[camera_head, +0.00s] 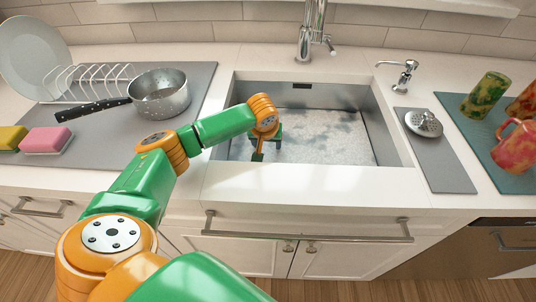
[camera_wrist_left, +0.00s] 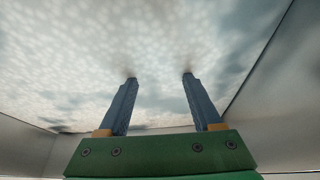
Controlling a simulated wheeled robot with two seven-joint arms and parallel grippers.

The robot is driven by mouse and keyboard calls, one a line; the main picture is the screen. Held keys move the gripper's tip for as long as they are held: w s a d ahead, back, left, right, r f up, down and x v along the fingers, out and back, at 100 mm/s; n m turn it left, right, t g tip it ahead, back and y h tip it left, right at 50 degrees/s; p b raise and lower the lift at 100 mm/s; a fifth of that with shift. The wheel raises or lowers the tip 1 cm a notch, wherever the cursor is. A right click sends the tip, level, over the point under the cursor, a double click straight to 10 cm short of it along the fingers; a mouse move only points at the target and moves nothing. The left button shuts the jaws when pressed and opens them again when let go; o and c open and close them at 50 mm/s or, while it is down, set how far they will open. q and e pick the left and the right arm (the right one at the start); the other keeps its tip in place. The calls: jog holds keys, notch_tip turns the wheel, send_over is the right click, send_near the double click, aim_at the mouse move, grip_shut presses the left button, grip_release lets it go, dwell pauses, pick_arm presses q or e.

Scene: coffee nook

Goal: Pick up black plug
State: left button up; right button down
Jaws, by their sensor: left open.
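I cannot make out the black plug in either view. The steel sink (camera_head: 385,135) holds cloudy, foam-covered water (camera_head: 320,135), and its floor is hidden. My left gripper (camera_head: 262,150) is inside the sink at its left side, partly covered by my own wrist in the head view. In the left wrist view the gripper (camera_wrist_left: 159,78) is open, with two blue-grey fingers spread apart. Their tips reach the foamy water (camera_wrist_left: 150,40) and blur there. Nothing shows between the fingers above the surface. My right gripper is in neither view.
A faucet (camera_head: 306,40) stands behind the sink. On the left are a pot (camera_head: 160,95), dish rack (camera_head: 92,78), plate (camera_head: 30,50) and sponges (camera_head: 45,140). On the right are a soap dispenser (camera_head: 402,75), metal strainer (camera_head: 424,122) and mugs (camera_head: 515,146). Sink walls surround my gripper.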

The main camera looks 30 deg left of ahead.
aim_at(267, 148)
pick_arm(q)
jog(key=shift+w+a+f, duration=0.1)
jog(key=shift+w+f, duration=0.15)
jog(key=shift+f, duration=0.25)
jog(key=shift+s, duration=0.1)
grip_shut()
notch_tip(267, 148, up, 10)
jog(key=shift+p, duration=0.3)
